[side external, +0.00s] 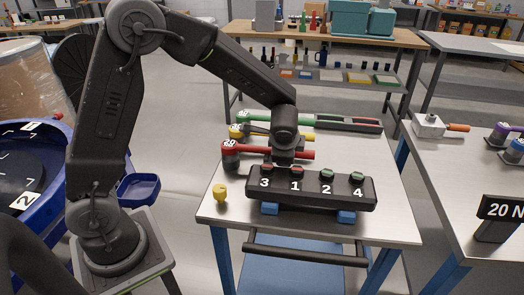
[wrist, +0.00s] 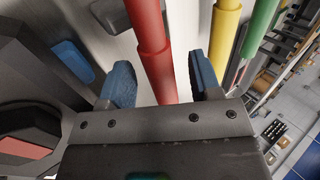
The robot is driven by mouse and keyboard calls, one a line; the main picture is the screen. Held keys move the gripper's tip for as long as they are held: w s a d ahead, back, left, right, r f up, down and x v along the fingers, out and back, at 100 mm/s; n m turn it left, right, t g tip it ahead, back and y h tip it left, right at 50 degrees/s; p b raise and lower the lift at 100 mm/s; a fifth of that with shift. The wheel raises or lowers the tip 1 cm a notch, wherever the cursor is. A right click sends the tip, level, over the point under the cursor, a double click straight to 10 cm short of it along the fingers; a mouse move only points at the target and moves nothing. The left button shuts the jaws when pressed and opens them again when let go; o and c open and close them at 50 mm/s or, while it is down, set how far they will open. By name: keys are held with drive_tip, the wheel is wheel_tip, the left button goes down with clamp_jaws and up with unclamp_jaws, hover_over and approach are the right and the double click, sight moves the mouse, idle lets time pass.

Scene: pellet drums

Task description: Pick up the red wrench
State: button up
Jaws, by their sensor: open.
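The red wrench lies across the metal table, with its round red head (side external: 230,153) marked 20 at the left and its handle (side external: 302,154) running right, behind the black numbered block. My gripper (side external: 285,163) points down over the handle, behind the block. In the wrist view, the red handle (wrist: 152,45) runs between my two blue fingertips (wrist: 161,82), which are apart, with a gap on both sides. The fingers are not closed on it. How far they reach down around the handle is hard to tell.
A yellow wrench (side external: 237,131) and a green wrench (side external: 246,115) lie parallel behind the red one. The black block (side external: 315,190) with several numbered sockets stands close in front on blue feet. A small yellow object (side external: 220,192) is at front left.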

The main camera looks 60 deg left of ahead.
drive_tip(key=shift+a+f, duration=0.1)
drive_tip(key=shift+f, duration=0.05)
clamp_jaws()
idle(0.4)
